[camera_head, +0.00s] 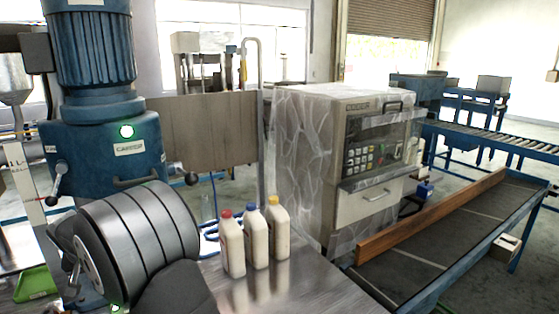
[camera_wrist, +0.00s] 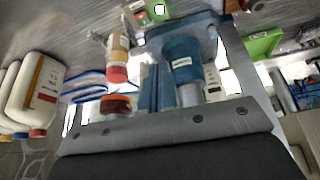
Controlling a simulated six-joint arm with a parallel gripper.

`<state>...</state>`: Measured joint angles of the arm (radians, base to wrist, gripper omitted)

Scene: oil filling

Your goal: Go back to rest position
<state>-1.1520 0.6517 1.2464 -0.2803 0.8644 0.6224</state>
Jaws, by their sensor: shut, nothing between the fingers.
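My gripper (camera_wrist: 180,120) shows as a grey plate and dark body along the bottom of the wrist view. It is shut with nothing held; its fingertips are not clear there. In the head view I cannot make out the gripper. Three white bottles with red (camera_head: 231,243), blue (camera_head: 256,236) and yellow (camera_head: 278,227) caps stand upright in a row on the metal table (camera_head: 315,285). Some bottles (camera_wrist: 35,92) also show upside down at the left of the wrist view, apart from my gripper.
A blue machine (camera_head: 105,160) with a motor on top stands at the left. A boxy control machine (camera_head: 385,130) under plastic wrap stands behind the bottles. A conveyor (camera_head: 450,240) runs along the right. A green tray (camera_head: 35,283) lies at lower left. Table space right of the bottles is free.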

